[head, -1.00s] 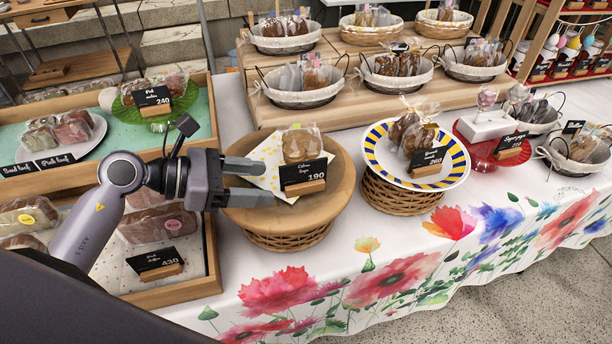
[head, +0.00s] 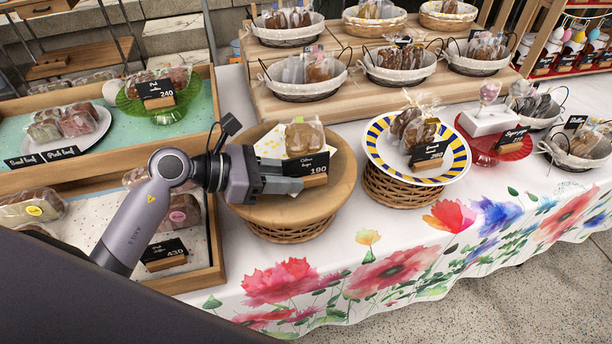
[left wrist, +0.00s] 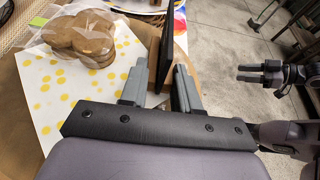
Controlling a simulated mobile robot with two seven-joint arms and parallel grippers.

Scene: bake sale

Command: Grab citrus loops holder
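The citrus loops holder (head: 309,164) is a black card marked 190 in a wooden base. It is at the front of the round wooden stand (head: 335,195), before a bagged pastry (head: 304,138). My left gripper (head: 292,180) reaches in from the left with one finger on each side of the holder, closed on it. In the left wrist view the dark card (left wrist: 166,45) stands edge-on between the left fingers (left wrist: 163,85); the exact contact is partly hidden. My right gripper (left wrist: 250,72) shows empty at the right of that view, fingers apart, over the floor.
A yellow-dotted napkin (left wrist: 40,95) lies under the pastry. A blue-and-yellow striped plate (head: 460,160) on a wicker stand is to the right. A wooden tray (head: 215,245) with bagged loaves is to the left. Baskets line the step behind.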

